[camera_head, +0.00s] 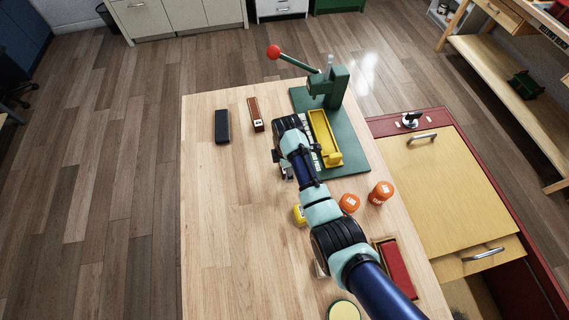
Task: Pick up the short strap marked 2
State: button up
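I cannot make out a strap marked 2 for certain. Small pale pieces (311,131) lie on the green base plate (353,165), along the left side of the yellow tray (325,139), partly hidden by my wrist. A narrow brown piece (255,108) with a white label lies at the back of the table; its mark is too small to read. My gripper (285,171) is over the middle of the table, at the left edge of the green plate. My own wrist covers most of it, so its opening and anything between its fingers are hidden.
A green press (329,88) with a red-knobbed lever stands at the back right. A black block (222,126) lies left of the brown piece. Two orange jars (349,203) (381,192), a yellow object (299,214) and a red-lined box (396,268) are near my arm. The table's left side is clear.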

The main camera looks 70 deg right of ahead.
jog(key=c, duration=1.2)
jog(key=shift+r, duration=0.15)
jog(key=shift+c, duration=0.2)
notch_tip(320, 180, up, 20)
jog(key=p, duration=0.9)
